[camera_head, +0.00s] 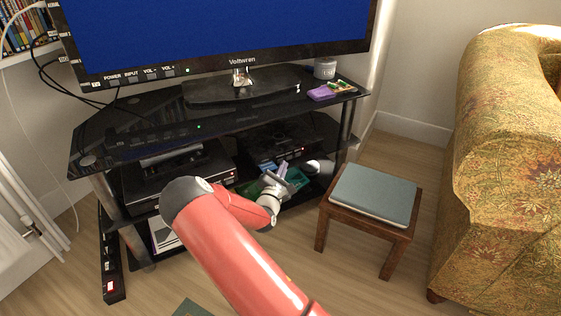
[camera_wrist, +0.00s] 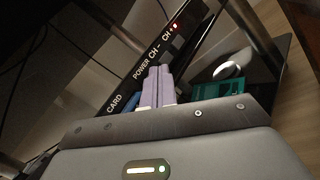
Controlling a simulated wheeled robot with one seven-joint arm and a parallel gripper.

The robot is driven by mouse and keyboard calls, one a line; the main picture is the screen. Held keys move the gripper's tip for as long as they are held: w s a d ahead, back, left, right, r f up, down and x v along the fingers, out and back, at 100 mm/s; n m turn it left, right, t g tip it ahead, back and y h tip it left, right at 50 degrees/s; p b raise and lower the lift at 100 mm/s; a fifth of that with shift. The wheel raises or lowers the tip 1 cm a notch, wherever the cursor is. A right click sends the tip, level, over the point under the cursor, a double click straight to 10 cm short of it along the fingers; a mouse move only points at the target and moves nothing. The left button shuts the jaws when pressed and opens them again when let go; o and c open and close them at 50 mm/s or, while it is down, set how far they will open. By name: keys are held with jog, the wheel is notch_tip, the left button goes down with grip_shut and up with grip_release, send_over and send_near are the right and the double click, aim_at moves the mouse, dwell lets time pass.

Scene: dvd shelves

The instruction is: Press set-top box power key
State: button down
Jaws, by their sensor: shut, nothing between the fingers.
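The set-top box's dark front strip (camera_wrist: 128,88) runs diagonally in the wrist view, with white labels CARD, POWER, CH- and CH+ and a small red light near its upper end. In the head view I take it to be the black box (camera_head: 283,138) on the right of the middle shelf, partly hidden by my arm. My gripper (camera_wrist: 159,74) is shut and empty, its pale lavender fingers side by side. In the wrist view its tips lie beside the POWER and CH- labels; I cannot tell whether they touch the strip. In the head view my gripper (camera_head: 281,171) is inside the stand.
The glass TV stand's top (camera_head: 230,118) is above my gripper. A larger black device (camera_head: 180,178) is on its left. A teal item (camera_wrist: 208,86) and a white oval object (camera_wrist: 229,70) are close to my fingers. A cushioned stool (camera_head: 372,190) stands right.

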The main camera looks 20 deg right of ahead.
jog(key=shift+w, duration=0.35)
dwell(0.8)
jog(key=shift+s, duration=0.15)
jog(key=shift+s+p, duration=0.5)
jog(key=shift+s, duration=0.15)
jog(key=shift+s+d+p, duration=0.2)
jog(key=shift+s+p, duration=0.9)
jog(key=shift+s, duration=1.4)
